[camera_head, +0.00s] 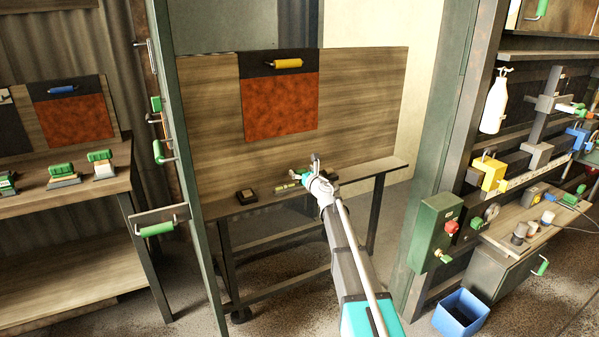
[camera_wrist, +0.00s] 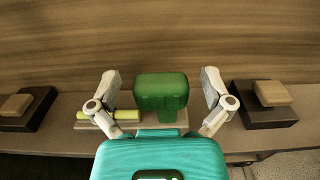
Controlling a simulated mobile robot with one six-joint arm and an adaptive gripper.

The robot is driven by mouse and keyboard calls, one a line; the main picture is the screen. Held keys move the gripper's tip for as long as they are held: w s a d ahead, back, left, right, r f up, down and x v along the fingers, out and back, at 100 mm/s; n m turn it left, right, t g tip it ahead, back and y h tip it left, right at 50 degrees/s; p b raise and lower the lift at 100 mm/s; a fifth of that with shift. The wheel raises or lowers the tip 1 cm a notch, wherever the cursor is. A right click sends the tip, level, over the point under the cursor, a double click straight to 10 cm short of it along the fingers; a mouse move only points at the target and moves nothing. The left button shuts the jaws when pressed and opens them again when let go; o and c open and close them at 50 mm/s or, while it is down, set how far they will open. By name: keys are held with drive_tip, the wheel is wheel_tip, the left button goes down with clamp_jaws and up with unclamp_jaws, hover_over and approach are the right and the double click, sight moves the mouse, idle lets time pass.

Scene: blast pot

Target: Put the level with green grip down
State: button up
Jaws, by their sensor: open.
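The level with green grip (camera_wrist: 160,92) stands on the narrow bench (camera_wrist: 62,140) in the wrist view. Its green grip is upright, and its pale base with a yellow-green vial (camera_wrist: 124,114) shows to the left. My gripper (camera_wrist: 161,84) is open. Its two fingers are on either side of the green grip, with a visible gap on each side. My teal gripper body hides the lower front of the level. In the head view my gripper (camera_head: 306,170) is over the bench, and the level's left end (camera_head: 287,186) shows beside it; the rest is largely hidden.
Dark blocks with tan tops lie left (camera_wrist: 25,107) and right (camera_wrist: 265,103) of the level. A wooden back panel (camera_head: 360,110) rises behind the bench. A green door post (camera_head: 190,180) stands left. A green control box (camera_head: 436,232) and blue bin (camera_head: 461,313) are right.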

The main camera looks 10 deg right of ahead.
drive_tip(key=v, duration=1.2)
drive_tip(key=shift+r, duration=0.1)
idle(0.5)
drive_tip(key=s+d+f+m+g+h, duration=0.35)
drive_tip(key=s+m+h, duration=0.25)
drive_tip(key=m, duration=0.8)
drive_tip(key=s+d+f+m+g+h, duration=0.3)
drive_tip(key=s+d+f+m+h, duration=0.25)
drive_tip(key=m, duration=0.85)
drive_tip(key=s+a+f+m+g+y, duration=0.2)
drive_tip(key=s+a+f+m+g, duration=0.1)
drive_tip(key=s, duration=0.4)
drive_tip(key=s+a+f+m+g+y, duration=0.2)
drive_tip(key=s+a+f+m+g, duration=0.1)
drive_tip(key=s, duration=0.4)
drive_tip(key=s+a+f+m+g+y, duration=0.2)
drive_tip(key=s+a+f+m+g, duration=0.1)
drive_tip(key=s+a+m+g, duration=0.1)
drive_tip(key=s+a+m, duration=0.1)
drive_tip(key=s+a, duration=0.1)
drive_tip(key=s, duration=0.1)
drive_tip(key=shift+a+f+m+g, duration=0.3)
drive_tip(key=shift+a+f+g, duration=0.05)
drive_tip(key=shift+a, duration=0.05)
